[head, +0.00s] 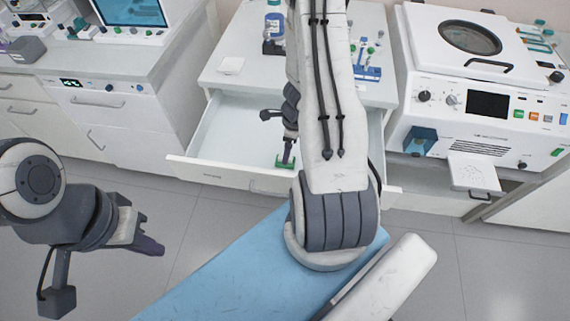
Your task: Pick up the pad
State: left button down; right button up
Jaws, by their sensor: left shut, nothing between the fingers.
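A small flat white square (231,65), which looks like a pad, lies on the left part of the middle counter. A small green object (284,165) lies in the open drawer; I cannot tell exactly what it is. My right gripper (288,153) points down into the drawer, at or just above the green object. It is partly hidden by my arm, and whether its fingers are open or touch the object is unclear. My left gripper (150,246) is shut and empty, above the floor at the lower left.
The open drawer (215,172) sticks out below the middle counter (225,82). A bottle (273,28) and a blue rack (368,73) stand on that counter. A white machine (490,85) stands at right, a screen (130,12) at left. A blue surface (235,275) is in front.

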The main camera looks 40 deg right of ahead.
aim_at(292, 161)
jog(key=f+b, duration=0.1)
jog(key=f, duration=0.1)
jog(key=f+b, duration=0.1)
jog(key=f, duration=0.1)
jog(key=f+b, duration=0.1)
jog(key=f, duration=0.1)
jog(key=shift+w+a+b, duration=0.25)
jog(key=shift+w+b, duration=0.05)
jog(key=shift+b, duration=0.1)
jog(key=shift+c, duration=0.6)
jog(key=c, duration=1.3)
jog(key=shift+r, duration=0.1)
